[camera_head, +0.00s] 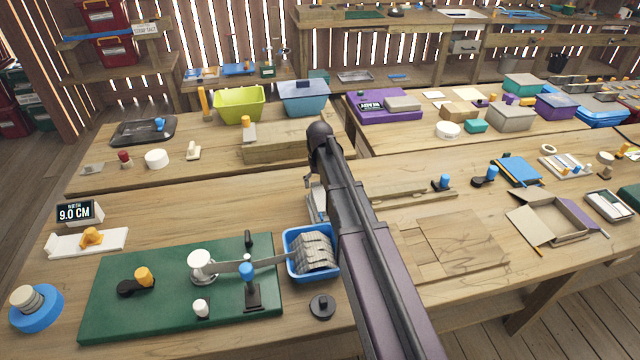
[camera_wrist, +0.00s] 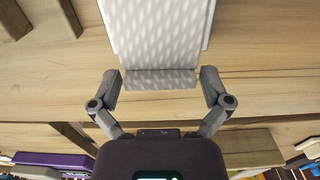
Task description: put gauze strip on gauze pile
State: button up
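A pale, dimpled gauze-like strip (camera_wrist: 160,35) reaches down from the top of the wrist view, on a white flat support. Its near end is a greyer edge (camera_wrist: 160,80). My gripper (camera_wrist: 161,86) is open, with one finger on each side of that end and small gaps between. In the head view my arm hides most of the gripper; a white piece (camera_head: 318,203) shows beside it. A blue bin (camera_head: 289,240) holds a folded pale gauze pile (camera_head: 312,252). A pale band (camera_head: 236,267) runs from a white roll (camera_head: 201,262) to this bin.
A green board (camera_head: 120,310) with knobs and posts lies front left. A small display (camera_head: 79,212) reading 9.0 CM stands behind it. A black round piece (camera_head: 322,306) lies in front of the bin. Wooden boards and an open carton (camera_head: 556,217) are to the right.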

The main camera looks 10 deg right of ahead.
jog(key=shift+r, duration=0.15)
notch_tip(320, 180, up, 12)
jog(key=p, duration=1.2)
dwell(0.4)
jog(key=shift+s, duration=0.1)
dwell(0.5)
jog(key=s, duration=2.3)
jog(key=shift+a, duration=0.25)
